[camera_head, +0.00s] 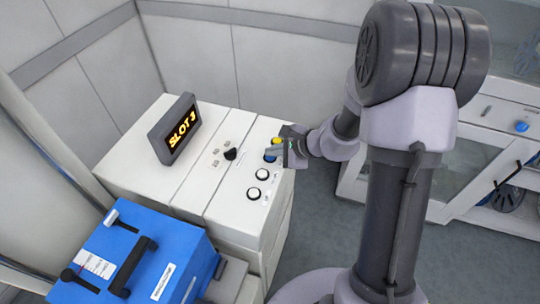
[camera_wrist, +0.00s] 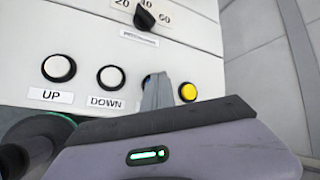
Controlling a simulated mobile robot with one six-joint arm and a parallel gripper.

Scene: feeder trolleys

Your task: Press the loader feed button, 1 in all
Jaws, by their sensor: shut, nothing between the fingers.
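A white console (camera_head: 225,185) has a row of buttons on its top. The wrist view shows a white button labelled UP (camera_wrist: 58,68), a white button labelled DOWN (camera_wrist: 111,77), a blue button (camera_wrist: 147,79) mostly hidden by my fingers, and a yellow button (camera_wrist: 188,92). The labels of the blue and yellow buttons are hidden, so I cannot read which is the loader feed. My gripper (camera_wrist: 157,90) is shut and empty, with its fingers over or in front of the blue button. In the head view, my gripper (camera_head: 274,154) is at the blue and yellow end; contact cannot be told.
A black dial (camera_head: 231,154) sits on the console left of the buttons. A screen reading SLOT 3 (camera_head: 181,130) stands farther left. A blue unit with black handles (camera_head: 180,250) is at the front left. A white cabinet (camera_head: 475,150) stands at the right, past open floor.

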